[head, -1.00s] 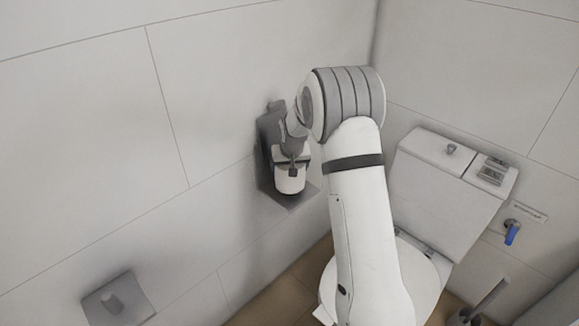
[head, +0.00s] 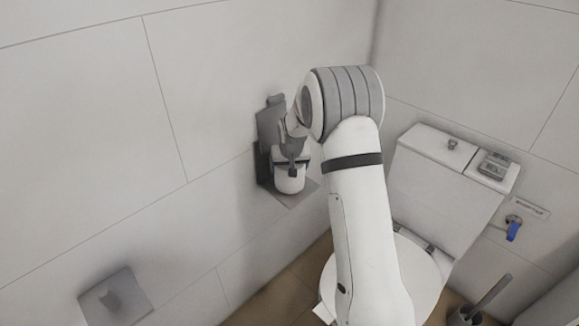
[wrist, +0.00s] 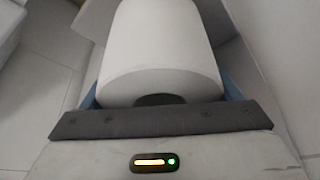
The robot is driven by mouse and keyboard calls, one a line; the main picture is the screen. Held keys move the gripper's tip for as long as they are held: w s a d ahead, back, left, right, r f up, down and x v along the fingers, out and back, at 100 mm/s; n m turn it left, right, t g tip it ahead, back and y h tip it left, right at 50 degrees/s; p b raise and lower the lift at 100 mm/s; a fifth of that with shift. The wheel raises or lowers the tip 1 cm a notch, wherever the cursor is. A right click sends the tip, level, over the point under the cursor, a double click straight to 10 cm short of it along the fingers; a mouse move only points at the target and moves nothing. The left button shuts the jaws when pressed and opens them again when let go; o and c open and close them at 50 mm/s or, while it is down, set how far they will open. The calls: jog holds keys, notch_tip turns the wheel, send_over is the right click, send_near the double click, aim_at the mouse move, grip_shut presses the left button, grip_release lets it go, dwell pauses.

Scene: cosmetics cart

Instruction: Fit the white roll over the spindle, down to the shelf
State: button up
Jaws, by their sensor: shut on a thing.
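The white roll (head: 290,184) is held upright in my gripper (head: 291,164), close to the wall holder. In the wrist view the roll (wrist: 160,50) sits between the bluish fingers of my gripper (wrist: 160,95), with its dark core hole partly showing. The grey shelf (head: 303,193) lies below and around the roll in the head view, with a dark back panel (head: 267,125) rising behind. Whether the roll touches the shelf cannot be told. The spindle under the roll is hidden.
A second grey plate (head: 100,305) with a short peg is on the wall at the lower left. A white toilet (head: 437,190) stands to the right, with a brush (head: 490,295) beside it.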

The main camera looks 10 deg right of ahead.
jog(key=shift+f, duration=0.2)
jog(key=o, duration=0.9)
jog(key=shift+v, duration=3.9)
jog(key=s+r+p, duration=0.3)
jog(key=s+r, duration=0.5)
jog(key=r, duration=0.1)
jog(key=s+r+p, duration=0.1)
jog(key=s+r, duration=0.2)
jog(key=s, duration=0.7)
jog(key=s+d+r+g+p, duration=0.1)
jog(key=s+r+p, duration=0.1)
jog(key=s, duration=0.7)
jog(key=s+r+g+p, duration=0.1)
jog(key=s+r, duration=0.3)
jog(key=s, duration=0.6)
jog(key=shift+s+d+r+n+p, duration=0.15)
jog(key=shift+s+n+p, duration=0.15)
jog(key=shift+p, duration=0.45)
